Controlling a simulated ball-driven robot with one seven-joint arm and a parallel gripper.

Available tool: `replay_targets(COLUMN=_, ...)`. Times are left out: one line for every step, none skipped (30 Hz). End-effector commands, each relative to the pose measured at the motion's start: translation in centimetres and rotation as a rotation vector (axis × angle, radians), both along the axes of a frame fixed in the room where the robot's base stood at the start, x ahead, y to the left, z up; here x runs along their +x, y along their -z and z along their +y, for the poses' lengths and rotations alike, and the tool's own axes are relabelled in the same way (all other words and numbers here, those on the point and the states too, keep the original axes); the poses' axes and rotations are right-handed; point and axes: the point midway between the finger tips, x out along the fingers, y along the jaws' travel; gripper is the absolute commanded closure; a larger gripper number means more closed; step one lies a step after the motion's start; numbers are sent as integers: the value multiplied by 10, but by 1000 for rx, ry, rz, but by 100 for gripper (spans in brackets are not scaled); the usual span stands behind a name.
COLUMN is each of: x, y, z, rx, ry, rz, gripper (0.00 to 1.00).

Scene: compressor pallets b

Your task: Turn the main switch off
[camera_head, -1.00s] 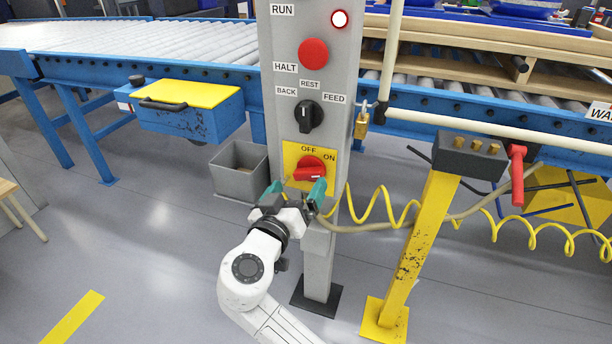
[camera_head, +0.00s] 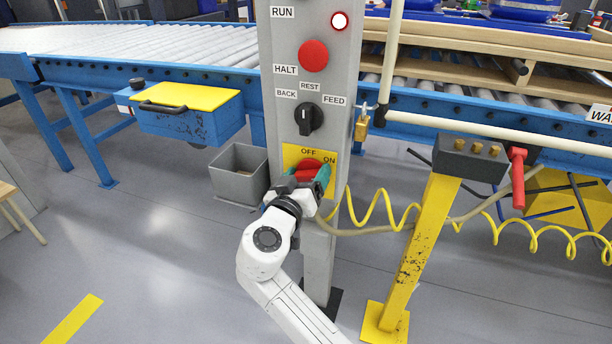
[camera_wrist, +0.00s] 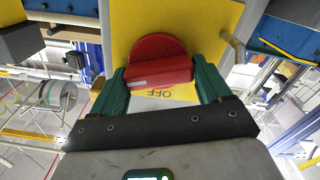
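The main switch is a red rotary knob (camera_head: 307,170) on a yellow plate (camera_head: 291,155) low on the grey post, with OFF printed above it and ON at its upper right. My gripper (camera_head: 304,180) is at the knob and covers its lower part. In the wrist view, the knob's red bar (camera_wrist: 160,70) lies crosswise between the two green fingers (camera_wrist: 160,83), one at each end. The fingers stand wide apart. I cannot tell whether they touch the bar. The OFF label (camera_wrist: 160,93) appears upside down there.
Above the switch, the grey post (camera_head: 349,70) carries a black selector (camera_head: 308,118), a red HALT button (camera_head: 313,56) and a lit lamp (camera_head: 339,21). A brass padlock (camera_head: 362,125) hangs beside it. A yellow stand (camera_head: 420,240) and coiled yellow hose (camera_head: 375,210) are to the right.

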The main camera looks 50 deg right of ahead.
Motion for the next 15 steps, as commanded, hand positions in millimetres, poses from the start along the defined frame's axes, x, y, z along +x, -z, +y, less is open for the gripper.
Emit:
replay_targets(x=0, y=0, z=0, rx=0, ry=-1, rz=0, gripper=29)
replay_targets(x=0, y=0, z=0, rx=0, ry=0, rz=0, gripper=32)
replay_targets(x=0, y=0, z=0, rx=0, ry=0, rz=0, gripper=36)
replay_targets(x=0, y=0, z=0, rx=0, ry=-1, rz=0, gripper=38)
replay_targets(x=0, y=0, z=0, rx=0, ry=-1, rz=0, gripper=41)
replay_targets(x=0, y=0, z=0, rx=0, ry=-1, rz=0, gripper=45)
replay_targets(x=0, y=0, z=0, rx=0, ry=-1, rz=0, gripper=48)
replay_targets(x=0, y=0, z=0, rx=0, ry=-1, rz=0, gripper=51)
replay_targets(x=0, y=0, z=0, rx=0, ry=-1, rz=0, gripper=53)
replay_targets(x=0, y=0, z=0, rx=0, ry=-1, rz=0, gripper=53)
replay_targets(x=0, y=0, z=0, rx=0, ry=-1, rz=1, gripper=53)
replay_targets(x=0, y=0, z=0, rx=-1, ry=-1, rz=3, gripper=53)
replay_targets(x=0, y=0, z=0, rx=-1, ry=-1, rz=5, gripper=53)
replay_targets(x=0, y=0, z=0, rx=-3, ry=-1, rz=9, gripper=53)
replay_targets(x=0, y=0, z=0, rx=-5, ry=-1, rz=14, gripper=53)
